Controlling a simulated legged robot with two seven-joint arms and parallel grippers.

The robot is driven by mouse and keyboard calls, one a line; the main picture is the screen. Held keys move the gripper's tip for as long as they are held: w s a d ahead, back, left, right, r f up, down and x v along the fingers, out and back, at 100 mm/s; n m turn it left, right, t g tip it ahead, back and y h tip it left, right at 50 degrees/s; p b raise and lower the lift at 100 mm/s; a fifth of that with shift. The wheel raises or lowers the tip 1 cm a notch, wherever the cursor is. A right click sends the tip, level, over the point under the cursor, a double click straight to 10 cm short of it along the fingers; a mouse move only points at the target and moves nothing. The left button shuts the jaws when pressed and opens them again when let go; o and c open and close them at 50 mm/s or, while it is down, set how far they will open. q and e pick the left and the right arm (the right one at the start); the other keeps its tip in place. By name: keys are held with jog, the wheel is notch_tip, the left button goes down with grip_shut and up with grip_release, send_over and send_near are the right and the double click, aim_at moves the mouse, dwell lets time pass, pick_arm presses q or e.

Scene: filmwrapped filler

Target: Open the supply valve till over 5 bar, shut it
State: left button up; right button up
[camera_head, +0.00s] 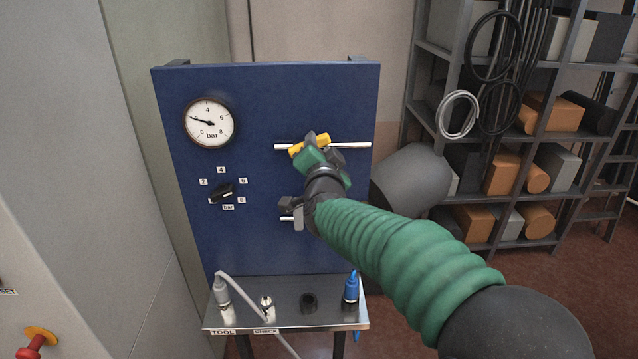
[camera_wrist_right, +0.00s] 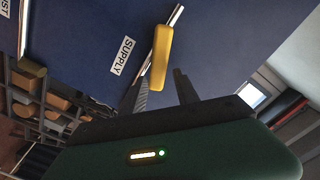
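The yellow supply valve lever (camera_head: 296,151) sits on a horizontal metal pipe (camera_head: 352,145) on the blue panel, turned slightly off the pipe's line. In the right wrist view the lever (camera_wrist_right: 161,58) stands beside a SUPPLY label (camera_wrist_right: 122,56). My right gripper (camera_head: 318,146) is at the lever. Its fingers (camera_wrist_right: 161,87) are apart, with the lever's near end between or just beyond the tips; contact is unclear. The round pressure gauge (camera_head: 209,123) has its needle near 2 bar. My left gripper is out of view.
A black selector knob (camera_head: 222,191) is below the gauge. A lower pipe (camera_head: 287,218) is partly hidden by my right arm. A steel shelf (camera_head: 278,317) carries a grey plug, a blue connector (camera_head: 351,287) and fittings. Loaded racks (camera_head: 480,146) stand right.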

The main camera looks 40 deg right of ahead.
pick_arm(q)
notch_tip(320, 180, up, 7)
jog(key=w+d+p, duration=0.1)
jog(key=p, duration=0.6)
pick_arm(e)
jog(key=v, duration=1.3)
jog(key=shift+a+f, duration=0.35)
jog(key=shift+f, duration=0.15)
